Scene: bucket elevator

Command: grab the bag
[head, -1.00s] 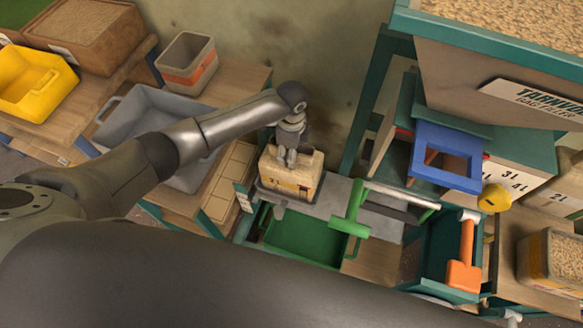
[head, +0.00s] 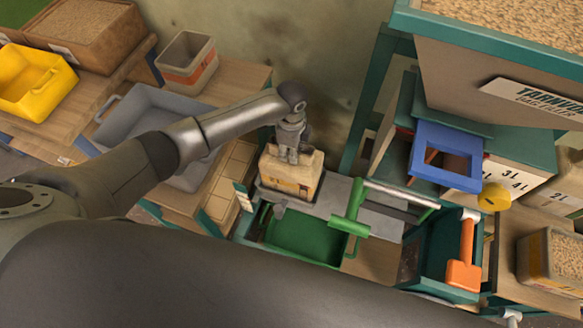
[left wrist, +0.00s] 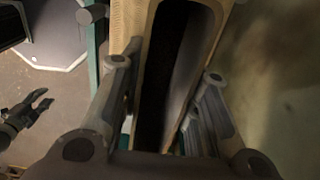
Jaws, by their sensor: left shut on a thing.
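The bag (head: 288,180) is tan with a printed front and stands upright on the grey top of the green-framed station. My left gripper (head: 289,158) comes down from above and is shut on the bag's upper part. In the left wrist view, the bag's tan rim (left wrist: 128,22) surrounds a long dark opening, with the fingers of my left gripper (left wrist: 160,85) on either side of it. My right gripper (left wrist: 38,107) shows at the left edge of that view, with its fingers apart and empty, away from the bag.
A green bin (head: 305,240) sits just in front of the bag, with a green handle (head: 349,215) to the right. A blue frame (head: 447,157) and an orange handle (head: 464,262) stand farther right. A grey tub (head: 150,108) is at the left.

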